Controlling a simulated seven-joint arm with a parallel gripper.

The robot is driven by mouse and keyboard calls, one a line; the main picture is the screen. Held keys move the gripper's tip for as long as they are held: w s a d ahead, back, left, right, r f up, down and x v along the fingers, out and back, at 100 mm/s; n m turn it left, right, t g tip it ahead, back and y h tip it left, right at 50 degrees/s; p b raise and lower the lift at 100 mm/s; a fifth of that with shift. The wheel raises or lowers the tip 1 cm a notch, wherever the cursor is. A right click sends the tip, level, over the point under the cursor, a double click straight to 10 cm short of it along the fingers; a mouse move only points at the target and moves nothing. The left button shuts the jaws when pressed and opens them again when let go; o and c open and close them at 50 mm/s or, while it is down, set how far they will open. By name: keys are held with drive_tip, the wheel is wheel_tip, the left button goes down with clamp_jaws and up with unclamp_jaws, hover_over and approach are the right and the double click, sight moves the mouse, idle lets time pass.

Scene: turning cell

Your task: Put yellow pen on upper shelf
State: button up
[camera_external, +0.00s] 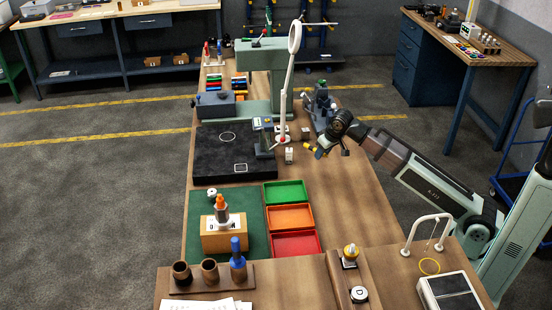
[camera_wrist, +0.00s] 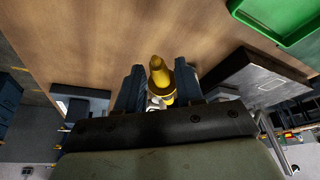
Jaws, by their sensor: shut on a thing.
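My gripper (camera_external: 317,151) is over the right part of the wooden bench, just right of the white stand. In the wrist view its dark fingers (camera_wrist: 160,88) are shut on the yellow pen (camera_wrist: 159,72), one on each side. The pen's rounded tip points away from the palm; its lower part is hidden between the fingers. In the external view a small yellow bit of the pen (camera_external: 309,147) shows at the fingertips. I cannot make out for certain which surface is the upper shelf; a blue rack (camera_external: 322,58) stands behind the bench.
Green (camera_external: 285,193), orange (camera_external: 289,217) and red (camera_external: 295,243) trays lie in front of the black plate (camera_external: 225,168). A white-armed magnifier (camera_external: 288,95) and a grey-green machine (camera_external: 262,60) stand close on the left.

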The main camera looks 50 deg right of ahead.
drive_tip(key=d+m, duration=0.1)
drive_tip(key=d, duration=0.5)
drive_tip(key=r+n, duration=0.2)
drive_tip(key=n, duration=0.1)
hover_over(312, 184)
drive_tip(key=s+d, duration=0.1)
drive_tip(key=d, duration=0.1)
drive_tip(key=a+n+y, duration=0.1)
drive_tip(key=n+y, duration=0.1)
drive_tip(key=n, duration=0.1)
drive_tip(key=shift+s+a, duration=0.3)
drive_tip(key=shift+a, duration=0.05)
drive_tip(key=shift+f+n, duration=0.4)
clamp_jaws()
drive_tip(key=shift+f, duration=4.65)
drive_tip(key=shift+f, duration=0.1)
drive_tip(key=o, duration=1.1)
unclamp_jaws()
